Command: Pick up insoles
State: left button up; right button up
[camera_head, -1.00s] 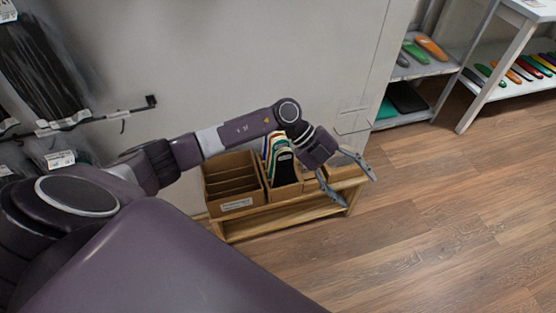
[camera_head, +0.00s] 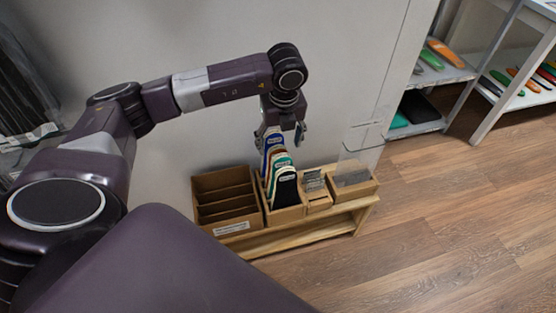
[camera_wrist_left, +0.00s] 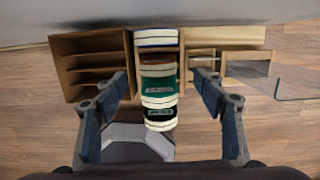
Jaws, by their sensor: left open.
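Several insoles (camera_head: 284,189) stand upright one behind another in a cardboard box, with black, green, white and blue tops. They also show in the left wrist view (camera_wrist_left: 158,88), centred between the fingers. My left gripper (camera_head: 285,135) is open and points down above the back of the insole row. In the left wrist view its two fingers (camera_wrist_left: 160,98) are spread on either side of the insoles with nothing gripped. In the head view the fingertips are partly hidden by the insoles or overlap them. My right gripper is not in view.
An empty divided cardboard box (camera_head: 226,226) stands left of the insoles on a wooden bench (camera_head: 300,238). Smaller boxes (camera_head: 353,183) stand to the right. A wall is close behind. Shelves (camera_head: 440,73) with more insoles are at upper right. The wooden floor is clear in front.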

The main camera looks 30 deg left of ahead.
aim_at(278, 147)
pick_arm(q)
jog(key=f, duration=0.4)
jog(key=a+f+b, duration=0.1)
jog(key=f, duration=0.1)
jog(key=shift+w, duration=0.3)
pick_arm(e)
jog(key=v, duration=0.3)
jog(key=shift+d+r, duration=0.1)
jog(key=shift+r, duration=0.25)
pick_arm(q)
jog(key=shift+c, duration=0.4)
jog(key=c, duration=1.5)
jog(key=shift+o, duration=0.2)
jog(key=shift+r, duration=0.15)
